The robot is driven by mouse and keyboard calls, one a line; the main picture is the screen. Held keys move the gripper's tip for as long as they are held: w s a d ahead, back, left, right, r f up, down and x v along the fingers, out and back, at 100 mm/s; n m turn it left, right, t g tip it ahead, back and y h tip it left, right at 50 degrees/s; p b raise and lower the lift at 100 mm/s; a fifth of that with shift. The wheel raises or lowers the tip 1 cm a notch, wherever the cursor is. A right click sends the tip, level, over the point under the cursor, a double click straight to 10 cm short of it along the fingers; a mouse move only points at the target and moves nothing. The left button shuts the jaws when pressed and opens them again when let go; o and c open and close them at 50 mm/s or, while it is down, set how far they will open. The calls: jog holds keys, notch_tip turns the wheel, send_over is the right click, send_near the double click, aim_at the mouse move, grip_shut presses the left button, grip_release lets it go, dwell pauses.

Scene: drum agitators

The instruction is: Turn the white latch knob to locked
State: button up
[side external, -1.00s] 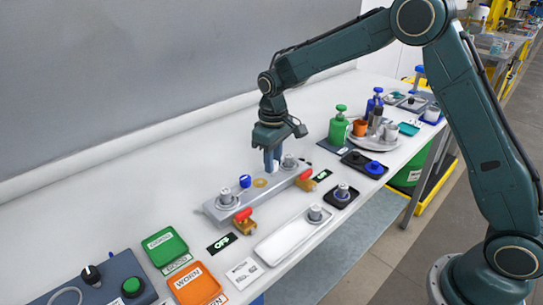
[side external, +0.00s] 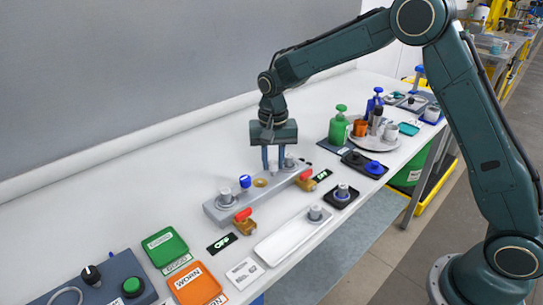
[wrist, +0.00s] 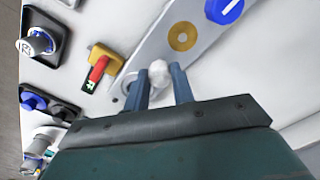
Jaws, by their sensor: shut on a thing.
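The white latch knob (wrist: 159,72) shows in the wrist view as a small pale round thing between the two blue fingers of my gripper (wrist: 162,80). The fingers stand on either side of it and hold it. In the side view my gripper (side external: 273,169) points straight down over the grey manifold bar (side external: 221,213), between the brass-coloured ring and the far-end fitting. There the knob is mostly hidden by the fingers. I cannot read any locked mark beside it.
A blue knob with a white bar (side external: 245,181) and a brass-coloured ring (side external: 260,183) sit on the bar. Red-handled valves (side external: 243,215) line its front. A white tray (side external: 289,240) lies in front. Bottles and cups (side external: 339,129) stand behind right.

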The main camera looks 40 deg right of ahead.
aim_at(273, 162)
jog(key=shift+m, duration=0.7)
jog(key=shift+r, duration=0.1)
jog(key=o, duration=1)
notch_tip(273, 162, up, 14)
jog(key=shift+f, duration=0.1)
dwell(0.3)
